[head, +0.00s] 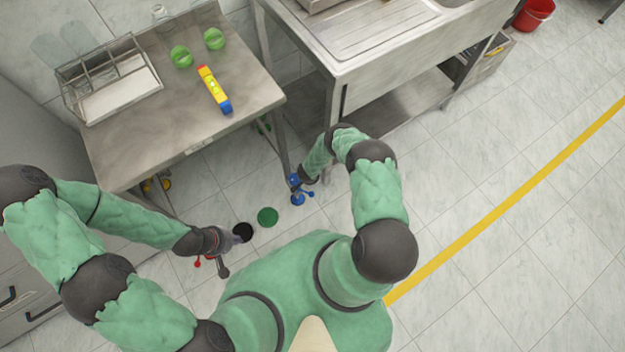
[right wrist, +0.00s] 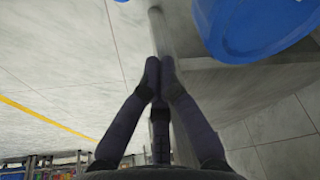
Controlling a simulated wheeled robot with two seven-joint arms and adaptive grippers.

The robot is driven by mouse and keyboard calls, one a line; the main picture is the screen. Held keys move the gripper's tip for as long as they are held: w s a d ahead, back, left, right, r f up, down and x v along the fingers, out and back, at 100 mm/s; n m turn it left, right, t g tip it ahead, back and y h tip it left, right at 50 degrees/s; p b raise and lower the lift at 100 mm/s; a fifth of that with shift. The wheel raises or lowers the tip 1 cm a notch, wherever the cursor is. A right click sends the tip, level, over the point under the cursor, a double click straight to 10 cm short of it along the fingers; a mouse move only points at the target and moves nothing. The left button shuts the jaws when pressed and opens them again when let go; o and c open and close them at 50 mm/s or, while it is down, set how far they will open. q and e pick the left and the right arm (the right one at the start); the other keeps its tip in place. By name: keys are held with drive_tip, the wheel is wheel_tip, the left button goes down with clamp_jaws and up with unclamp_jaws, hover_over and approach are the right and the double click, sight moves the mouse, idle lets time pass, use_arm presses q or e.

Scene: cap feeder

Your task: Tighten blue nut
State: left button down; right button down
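The blue nut (head: 298,198), with several knobbed arms, is low by the front right leg of the metal table. In the right wrist view a large blue rounded part (right wrist: 255,28) fills the top right, cut off by the frame. My right gripper (right wrist: 160,62) is shut, its fingertips together with nothing seen between them, to the left of the blue part and apart from it in that picture. In the head view my right forearm hides most of this gripper. My left gripper (head: 231,253) looks open and empty, with its fingers spread, low over the floor near a red-knobbed part (head: 207,261).
The metal table (head: 120,155) holds a wire rack (head: 108,82), two green round caps (head: 181,56) and a multicoloured level-like bar (head: 214,90). A sink bench (head: 375,50) stands right of it. Green and black discs (head: 267,216) lie on the floor.

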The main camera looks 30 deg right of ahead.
drive_tip(key=b+x, duration=0.6)
drive_tip(key=x, duration=0.4)
drive_tip(key=shift+s+a+r+p, duration=0.15)
drive_tip(key=shift+s+a+r, duration=0.1)
drive_tip(key=shift+s+a, duration=0.5)
drive_tip(key=shift+s+a+r+p, duration=0.15)
drive_tip(key=shift+s+a+r, duration=0.15)
drive_tip(key=shift+s+a, duration=0.45)
drive_tip(key=shift+w+a, duration=0.1)
